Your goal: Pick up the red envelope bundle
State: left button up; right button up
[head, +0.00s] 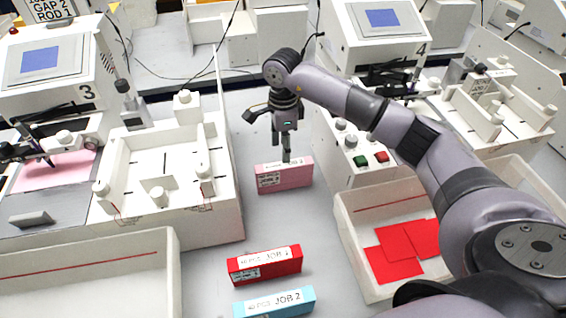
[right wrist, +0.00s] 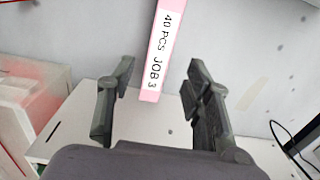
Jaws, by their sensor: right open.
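The red envelope bundle (head: 265,267) lies on the grey table in the head view, its white label facing up. It stands between a pink bundle (head: 285,178) farther back and a light blue bundle (head: 273,304) nearer me. My right gripper (head: 282,156) points down just above the pink bundle, away from the red one. In the right wrist view my right gripper (right wrist: 159,68) is open and empty. The pink bundle (right wrist: 157,45), labelled "40 PCS JOB 3", shows ahead between its fingers. The red bundle cannot be made out there. My left gripper is not in view.
A white plotter fixture (head: 225,200) stands left of the bundles. A white tray (head: 85,237) is at the front left. A bin (head: 352,232) with several red envelopes (head: 398,248) is at right, before a control box with buttons (head: 361,160). Grey table is clear around the bundles.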

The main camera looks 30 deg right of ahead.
aim_at(268, 264)
jog(key=k+j, duration=0.5)
jog(key=k, duration=0.2)
jog(key=k+j, duration=0.5)
jog(key=k, duration=0.15)
